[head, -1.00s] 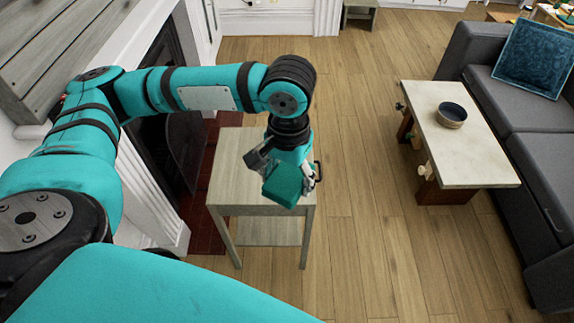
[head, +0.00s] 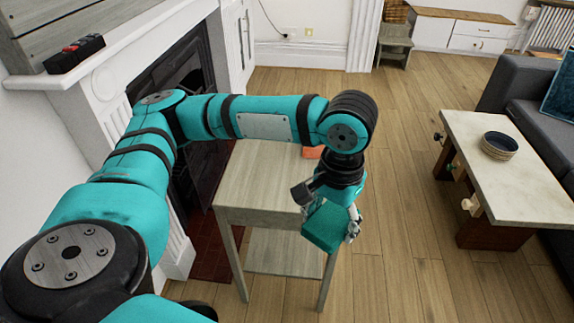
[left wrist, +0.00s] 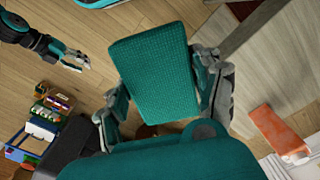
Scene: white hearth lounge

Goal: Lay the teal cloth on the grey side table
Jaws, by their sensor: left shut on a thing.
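The teal cloth (head: 324,233) is a folded, flat rectangular pad. My left gripper (head: 329,212) is shut on it, with a finger on each side in the left wrist view, where the cloth (left wrist: 155,75) fills the upper middle. The grey side table (head: 250,185) stands below and behind the hand. In the head view the cloth overlaps the table's front right corner; how far above the top it is I cannot tell. My right gripper (left wrist: 78,60) shows small at the upper left of the left wrist view, its fingers apart and empty.
An orange item (head: 313,152) lies at the table's back right, partly behind my arm. The rest of the visible tabletop is bare. A fireplace (head: 165,90) stands to the left. A pale coffee table (head: 530,190) with a dark bowl (head: 499,145) is to the right; floor between is clear.

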